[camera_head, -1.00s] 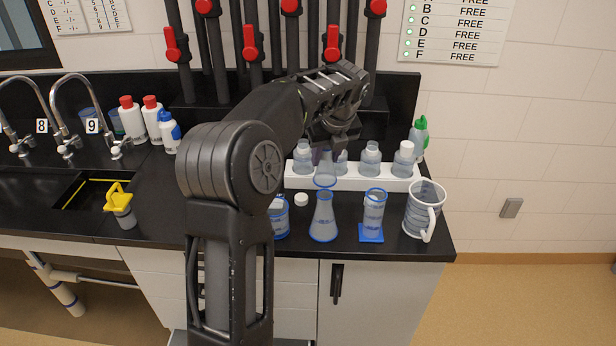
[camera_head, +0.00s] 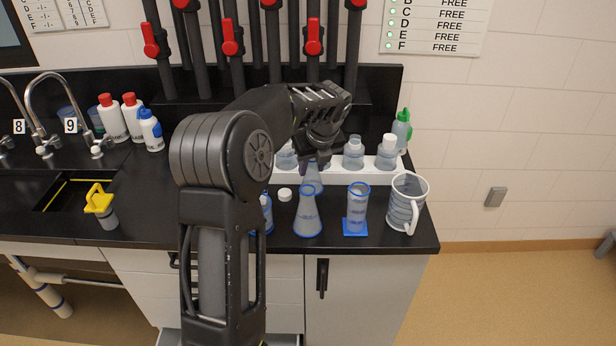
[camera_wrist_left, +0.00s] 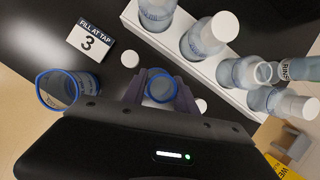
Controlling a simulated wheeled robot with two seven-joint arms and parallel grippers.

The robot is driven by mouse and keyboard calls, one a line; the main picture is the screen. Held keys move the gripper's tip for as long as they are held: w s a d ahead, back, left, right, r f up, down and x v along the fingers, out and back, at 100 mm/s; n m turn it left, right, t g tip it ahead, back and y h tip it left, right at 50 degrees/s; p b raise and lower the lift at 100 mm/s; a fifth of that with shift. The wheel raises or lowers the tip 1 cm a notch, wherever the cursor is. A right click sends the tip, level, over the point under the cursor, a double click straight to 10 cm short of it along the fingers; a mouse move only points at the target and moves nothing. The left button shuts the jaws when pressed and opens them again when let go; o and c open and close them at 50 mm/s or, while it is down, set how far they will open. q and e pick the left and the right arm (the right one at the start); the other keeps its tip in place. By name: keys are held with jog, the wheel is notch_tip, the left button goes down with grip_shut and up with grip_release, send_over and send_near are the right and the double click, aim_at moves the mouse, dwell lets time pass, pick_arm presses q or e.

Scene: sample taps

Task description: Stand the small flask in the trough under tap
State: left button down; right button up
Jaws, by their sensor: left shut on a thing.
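My left gripper (camera_head: 318,158) is shut on a small clear conical flask (camera_head: 312,178), near its top. In the head view the flask is upright in front of the white rack, partly hidden by the gripper and overlapping a larger flask (camera_head: 308,215) nearer me. In the left wrist view its blue round rim (camera_wrist_left: 162,88) shows between the fingers. I cannot tell whether its base touches the counter. The dark sink basin (camera_head: 60,195) is at the left, with curved taps marked 8 and 9 (camera_head: 71,125). My right gripper is not in view.
A white rack (camera_head: 370,172) of capped bottles stands behind. A cylinder (camera_head: 357,210), a jug (camera_head: 405,203) and a blue-rimmed vessel (camera_head: 267,213) stand nearby. A yellow-handled object (camera_head: 101,205) stands beside the basin.

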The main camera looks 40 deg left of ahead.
aim_at(312, 177)
pick_arm(q)
jog(key=shift+f, duration=0.15)
jog(key=shift+f, duration=1.8)
jog(key=shift+f, duration=0.15)
jog(key=c, duration=1)
grip_release()
jog(key=shift+o, duration=0.2)
jog(key=b+v, duration=0.1)
jog(key=v, duration=1.1)
jog(key=shift+s, duration=0.1)
jog(key=shift+c, duration=0.5)
